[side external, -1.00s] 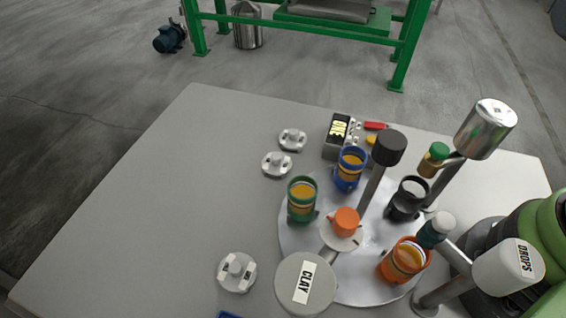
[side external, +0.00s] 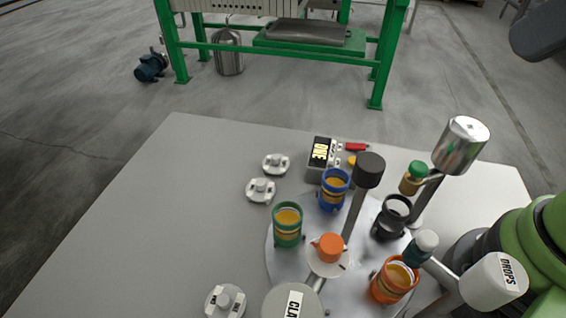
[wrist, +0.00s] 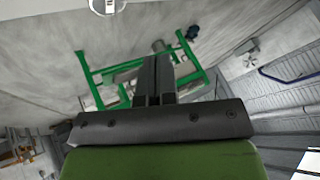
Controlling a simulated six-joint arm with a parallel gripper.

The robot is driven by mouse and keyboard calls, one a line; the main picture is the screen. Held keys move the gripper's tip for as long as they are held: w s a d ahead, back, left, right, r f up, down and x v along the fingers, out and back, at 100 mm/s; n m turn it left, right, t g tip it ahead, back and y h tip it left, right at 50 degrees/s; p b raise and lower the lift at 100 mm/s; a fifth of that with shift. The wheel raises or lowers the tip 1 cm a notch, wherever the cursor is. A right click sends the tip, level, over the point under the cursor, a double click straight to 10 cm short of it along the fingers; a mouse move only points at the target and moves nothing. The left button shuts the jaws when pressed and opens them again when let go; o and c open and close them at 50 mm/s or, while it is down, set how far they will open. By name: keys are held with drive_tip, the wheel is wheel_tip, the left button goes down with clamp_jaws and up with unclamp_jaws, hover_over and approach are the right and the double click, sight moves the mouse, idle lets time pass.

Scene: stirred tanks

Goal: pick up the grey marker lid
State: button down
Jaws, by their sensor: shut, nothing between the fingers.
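Three pale grey-white knobbed discs that look like lids lie on the table in the side view: a far one (side external: 276,164), one just nearer (side external: 261,190), and one at the bottom edge (side external: 226,301), partly cut off. I cannot tell which is the grey marker lid. A round grey top labelled CLAY (side external: 290,303) is cut off at the bottom. My gripper (wrist: 157,58) shows in the wrist view, its dark fingers together and empty, with floor and a green frame beyond them. The fingers do not show in the side view, and none of the discs is clearly identifiable in the wrist view.
A round metal plate (side external: 285,262) carries green (side external: 288,226), blue (side external: 334,190), black (side external: 392,219) and orange (side external: 394,281) cups. Posts with a dark head (side external: 369,170) and a shiny cylinder (side external: 462,145) rise there. The table's left side (side external: 150,220) is clear.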

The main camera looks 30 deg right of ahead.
drive_tip(key=shift+c, duration=1.1)
unclamp_jaws()
